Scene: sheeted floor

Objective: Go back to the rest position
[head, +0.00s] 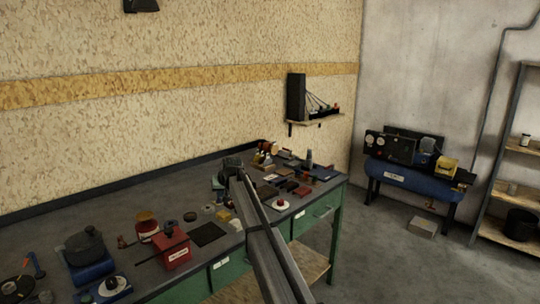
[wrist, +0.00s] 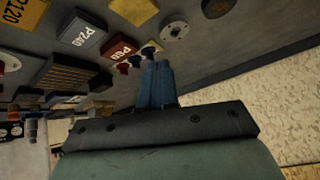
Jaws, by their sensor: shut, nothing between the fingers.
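My gripper (head: 231,166) is over the back part of the workbench (head: 150,206), at the end of my arm, which reaches in from the bottom of the head view. In the wrist view my gripper's two blue fingers (wrist: 157,72) are together with nothing between them. My arm hides part of the bench in the head view. I cannot tell the exact height of the fingertips above the bench.
A black pot (head: 86,246) on a blue base, a red box (head: 173,249) and a dark mat (head: 208,234) stand left of my arm. Several small items crowd the bench's right end. A wall shelf (head: 315,122) is behind.

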